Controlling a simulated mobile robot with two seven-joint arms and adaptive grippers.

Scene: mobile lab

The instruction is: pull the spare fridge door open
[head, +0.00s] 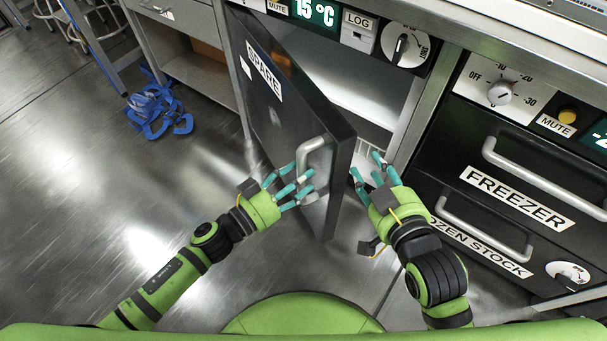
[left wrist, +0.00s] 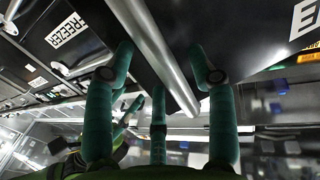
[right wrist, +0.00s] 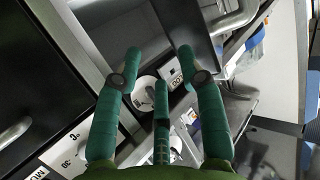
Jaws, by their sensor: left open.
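The spare fridge door (head: 275,110), dark with a "SPARE" label, stands partly open, and the pale fridge inside (head: 365,75) shows behind it. Its silver handle (head: 312,165) is near the door's free edge. My left gripper (head: 300,187) is at the handle with its fingers open. In the left wrist view the handle bar (left wrist: 155,55) runs between the teal fingers, which are not closed on it. My right gripper (head: 367,172) is just right of the door's free edge, in front of the opening, with its fingers spread and nothing between them.
To the right are the freezer drawers (head: 500,165) with protruding handles and knobs. A control panel (head: 355,30) is above the fridge opening. A blue tangled item (head: 160,110) lies on the floor at left.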

